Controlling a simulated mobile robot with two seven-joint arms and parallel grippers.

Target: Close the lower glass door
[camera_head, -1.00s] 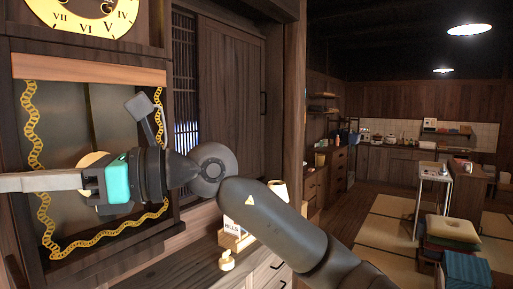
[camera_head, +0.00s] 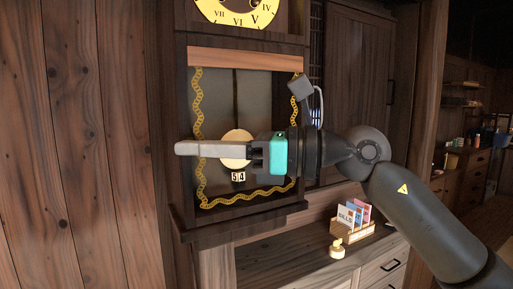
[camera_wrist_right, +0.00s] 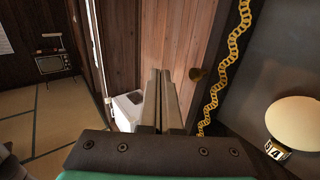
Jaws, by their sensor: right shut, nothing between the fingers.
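The lower glass door (camera_head: 215,100) is on the tall wooden clock case, edged with wavy gold trim. A round pale pendulum disc (camera_head: 234,137) and a small 5 4 number tag (camera_head: 238,177) show within its outline. I cannot tell from the head view how far the door stands open. My right gripper (camera_head: 178,148) is shut and empty, reaching leftward across the front of the door, its tips near the left frame. My left gripper is out of view.
A gold clock dial (camera_head: 238,14) is above the door. Low drawers with a letter holder (camera_head: 352,232) and a small wooden object (camera_head: 337,250) stand at lower right. A plank wall (camera_head: 90,140) fills the left. The wrist view shows tatami (camera_wrist_right: 45,115) and a television (camera_wrist_right: 54,64).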

